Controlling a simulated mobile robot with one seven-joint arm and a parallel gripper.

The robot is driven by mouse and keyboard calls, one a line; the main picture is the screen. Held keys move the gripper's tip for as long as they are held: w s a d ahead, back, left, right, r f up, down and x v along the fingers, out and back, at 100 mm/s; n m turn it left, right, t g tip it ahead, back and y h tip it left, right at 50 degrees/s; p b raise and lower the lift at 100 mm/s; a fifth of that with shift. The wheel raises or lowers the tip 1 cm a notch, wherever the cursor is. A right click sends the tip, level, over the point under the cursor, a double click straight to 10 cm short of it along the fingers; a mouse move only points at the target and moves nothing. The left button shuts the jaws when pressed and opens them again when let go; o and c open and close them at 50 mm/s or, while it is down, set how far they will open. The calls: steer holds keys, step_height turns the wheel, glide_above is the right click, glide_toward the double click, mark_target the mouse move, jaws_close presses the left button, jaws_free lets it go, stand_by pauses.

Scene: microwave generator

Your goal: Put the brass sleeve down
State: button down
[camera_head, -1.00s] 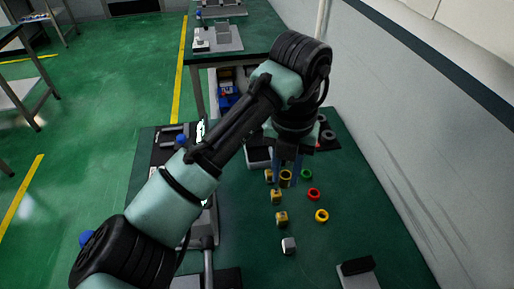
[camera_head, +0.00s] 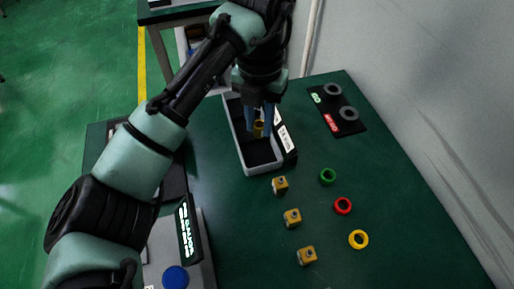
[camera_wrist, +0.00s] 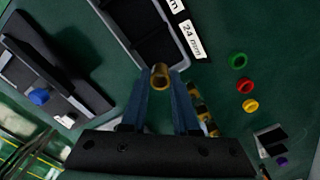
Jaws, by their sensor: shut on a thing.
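The brass sleeve (camera_head: 258,129) is a short yellow-brown tube held between the blue fingers of my gripper (camera_head: 261,122). It also shows in the wrist view (camera_wrist: 160,76), its open end facing the camera, between the tips of my gripper (camera_wrist: 162,85). In the head view my gripper and the sleeve appear over a light-rimmed open tray (camera_head: 241,150) with a dark inside. In the wrist view the tray (camera_wrist: 128,48) lies just beyond the fingertips, with a "24 mm" label beside it. I cannot tell whether the sleeve touches the tray.
Several brass blocks (camera_head: 292,217) stand in a row in front of the tray. Green (camera_head: 327,176), red (camera_head: 343,206) and yellow (camera_head: 358,239) rings lie to their right. A black plate (camera_head: 337,110) with two grey rings is at the back right. A gauge device (camera_head: 187,232) stands at left.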

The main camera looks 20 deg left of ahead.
mark_target(259, 156)
step_height(259, 156, down, 8)
steer(key=shift+r, duration=0.1)
stand_by(0.4)
steer(key=c, duration=0.7)
jaws_free()
step_height(259, 156, up, 12)
steer(key=shift+r+p, duration=0.1)
steer(key=shift+p, duration=0.4)
steer(key=shift+d, duration=0.1)
